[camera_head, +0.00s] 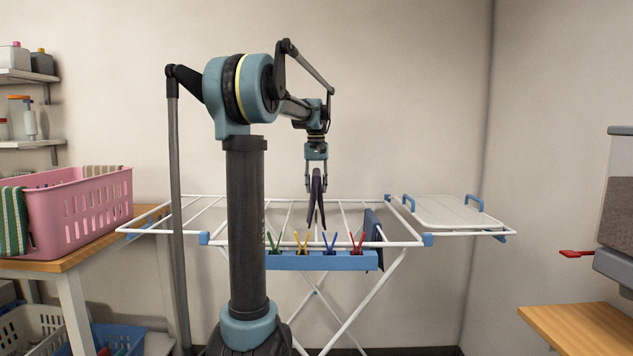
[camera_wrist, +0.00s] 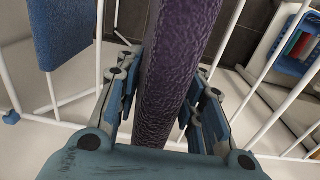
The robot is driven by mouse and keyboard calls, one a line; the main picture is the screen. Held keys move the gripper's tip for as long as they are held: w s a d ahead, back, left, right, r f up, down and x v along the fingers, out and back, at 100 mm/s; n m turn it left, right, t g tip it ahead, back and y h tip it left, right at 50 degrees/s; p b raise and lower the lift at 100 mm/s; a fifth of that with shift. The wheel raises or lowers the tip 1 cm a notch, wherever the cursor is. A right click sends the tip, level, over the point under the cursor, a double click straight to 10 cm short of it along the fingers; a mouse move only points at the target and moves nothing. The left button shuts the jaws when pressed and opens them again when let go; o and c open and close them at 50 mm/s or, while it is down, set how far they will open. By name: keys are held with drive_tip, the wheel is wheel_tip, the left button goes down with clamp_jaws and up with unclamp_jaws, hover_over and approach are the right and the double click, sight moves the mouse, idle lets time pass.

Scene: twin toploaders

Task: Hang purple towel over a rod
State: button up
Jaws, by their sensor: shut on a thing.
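My gripper (camera_head: 316,176) points down above the drying rack and is shut on the purple towel (camera_head: 316,203). The towel hangs folded from the fingers, its two ends slightly spread, in front of or among the rods; I cannot tell whether it touches one. In the wrist view the towel (camera_wrist: 178,65) runs as a purple band between the two fingers of the gripper (camera_wrist: 165,95). The white rack (camera_head: 375,243) has several parallel rods.
A blue cloth (camera_head: 372,236) hangs at the rack's right part. A blue holder (camera_head: 300,262) with several coloured clothespins is on the front. A pink basket (camera_head: 85,215) stands on the left table (camera_head: 50,266).

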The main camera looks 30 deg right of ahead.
wheel_tip(320, 180, down, 16)
idle(1.5)
drive_tip(key=o, duration=1.4)
